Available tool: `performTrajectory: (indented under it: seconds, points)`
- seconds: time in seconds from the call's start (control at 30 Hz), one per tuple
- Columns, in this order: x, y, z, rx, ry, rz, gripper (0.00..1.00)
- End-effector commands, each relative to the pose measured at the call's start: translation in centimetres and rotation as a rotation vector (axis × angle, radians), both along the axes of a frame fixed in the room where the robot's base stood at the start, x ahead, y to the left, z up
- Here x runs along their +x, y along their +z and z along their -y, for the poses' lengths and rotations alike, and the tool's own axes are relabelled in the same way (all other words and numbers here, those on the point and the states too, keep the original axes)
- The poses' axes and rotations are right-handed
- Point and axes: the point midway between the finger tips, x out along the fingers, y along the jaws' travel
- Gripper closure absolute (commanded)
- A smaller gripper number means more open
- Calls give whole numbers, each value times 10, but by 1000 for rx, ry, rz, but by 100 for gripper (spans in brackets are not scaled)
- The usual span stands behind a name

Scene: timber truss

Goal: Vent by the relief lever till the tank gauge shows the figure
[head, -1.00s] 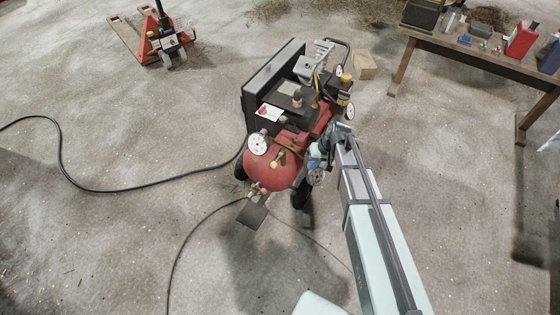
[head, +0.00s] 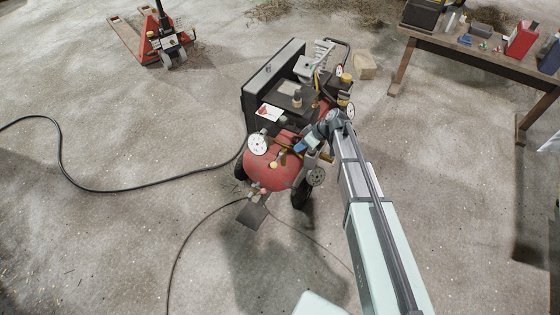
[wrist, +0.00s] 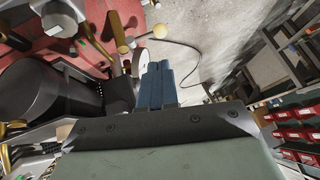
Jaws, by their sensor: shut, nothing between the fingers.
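The red tank (head: 262,177) of a compressor stands in the middle of the head view. A large white dial gauge (head: 257,144) sits on its left end; its needle and figures are too small to read. A brass fitting with a pale round knob (head: 275,163) sticks out near the gauge; a similar knob (wrist: 160,31) shows in the wrist view. I cannot tell whether this is the relief lever. My gripper (head: 299,146), with blue fingers, is just above the tank, right of the gauge. In the wrist view its fingers (wrist: 158,82) are together and empty, partly covering a white dial.
A black panel (head: 272,82) and a card with a red mark (head: 269,112) are behind the tank. A black hose (head: 130,187) runs over the floor. A workbench (head: 470,52) stands back right, a pallet jack (head: 165,45) back left.

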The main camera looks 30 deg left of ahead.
Motion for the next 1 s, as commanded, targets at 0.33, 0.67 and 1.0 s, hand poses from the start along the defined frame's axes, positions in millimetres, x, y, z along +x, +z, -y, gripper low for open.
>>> performTrajectory:
  seconds: [0.33, 0.67, 1.0]
  points:
    - [0, -3, -2, -1, -1, -1, 100]
    - [-8, -39, -26, -2, 0, -3, 100]
    - [-19, -86, -57, -2, -1, -2, 100]
